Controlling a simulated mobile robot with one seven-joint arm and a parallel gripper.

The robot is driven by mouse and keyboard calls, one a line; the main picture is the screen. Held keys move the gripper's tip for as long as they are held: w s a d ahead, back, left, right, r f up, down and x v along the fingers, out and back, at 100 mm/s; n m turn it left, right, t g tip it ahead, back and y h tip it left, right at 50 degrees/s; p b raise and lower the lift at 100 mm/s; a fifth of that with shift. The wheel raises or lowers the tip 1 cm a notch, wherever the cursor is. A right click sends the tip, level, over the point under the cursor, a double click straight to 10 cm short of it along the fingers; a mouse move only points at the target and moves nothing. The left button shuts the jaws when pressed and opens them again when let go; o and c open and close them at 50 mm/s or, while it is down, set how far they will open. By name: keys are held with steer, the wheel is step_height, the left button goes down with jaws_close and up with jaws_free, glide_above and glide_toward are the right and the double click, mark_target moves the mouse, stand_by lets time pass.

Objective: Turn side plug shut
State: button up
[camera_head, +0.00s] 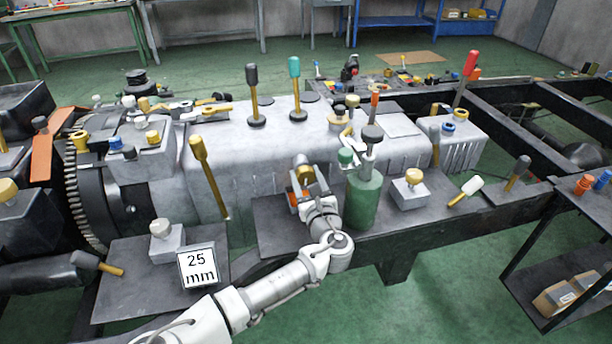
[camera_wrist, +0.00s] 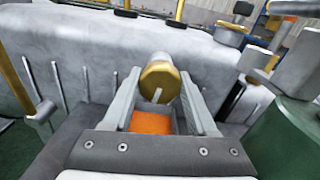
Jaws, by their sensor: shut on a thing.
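In the wrist view the plug (camera_wrist: 159,82) is between the two grey fingers of my gripper (camera_wrist: 160,92). My gripper (camera_head: 307,188) is shut on it in the head view too. An orange block (camera_wrist: 151,122) shows below the plug, between the fingers. The finger contact on the plug's far sides is partly hidden.
A green cylinder (camera_head: 363,203) stands close to the right of my gripper. A grey block with a yellow knob (camera_head: 411,188) is farther right. A yellow-handled lever (camera_head: 208,175) stands to the left, above a "25 mm" sign (camera_head: 198,267) on a dark plate.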

steer(key=m+p, duration=0.1)
steer(key=m, duration=0.3)
steer(key=shift+r+p, duration=0.15)
steer(key=shift+p, duration=0.2)
steer(key=m+p, duration=0.1)
steer(key=m, duration=0.3)
steer(key=shift+m, duration=0.3)
steer(key=m+p, duration=0.1)
steer(key=m, duration=0.3)
steer(key=shift+w+d, duration=0.1)
steer(key=shift+m, duration=1.7)
steer(key=o, duration=1.4)
steer(key=shift+c, duration=0.2)
steer(key=shift+f, duration=0.2)
